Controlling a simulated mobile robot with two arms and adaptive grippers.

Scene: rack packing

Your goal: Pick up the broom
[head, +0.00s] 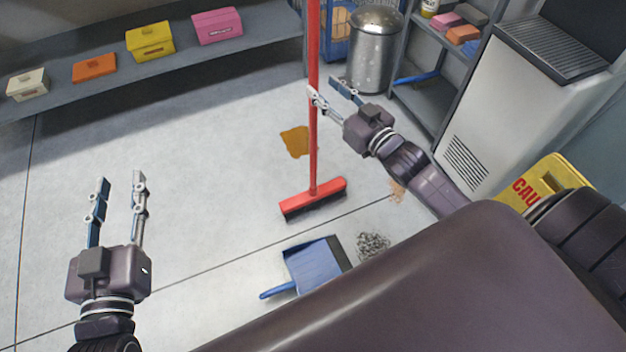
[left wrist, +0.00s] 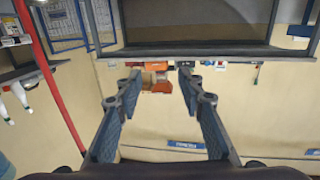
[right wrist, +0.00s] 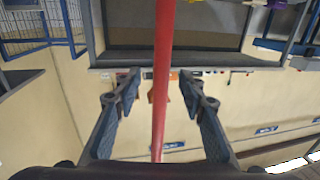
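The broom (head: 313,155) stands upright in the head view, with a red handle and a red head with dark bristles on the floor. My right gripper (head: 323,86) is at the handle, partway up, and one finger overlaps it. In the right wrist view the handle (right wrist: 163,50) runs between the two spread fingers, with gaps on both sides; how deep it sits between them is hard to tell. My left gripper (head: 120,178) is open and empty over the floor at the left, away from the broom. The handle also shows at the left of the left wrist view (left wrist: 50,85).
A blue dustpan (head: 315,265) and a grey debris pile (head: 373,243) lie near the broom head. An orange-brown stain (head: 296,141) is behind it. A metal bin (head: 373,50), shelves and a yellow caution sign (head: 540,182) stand to the right. The left floor is clear.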

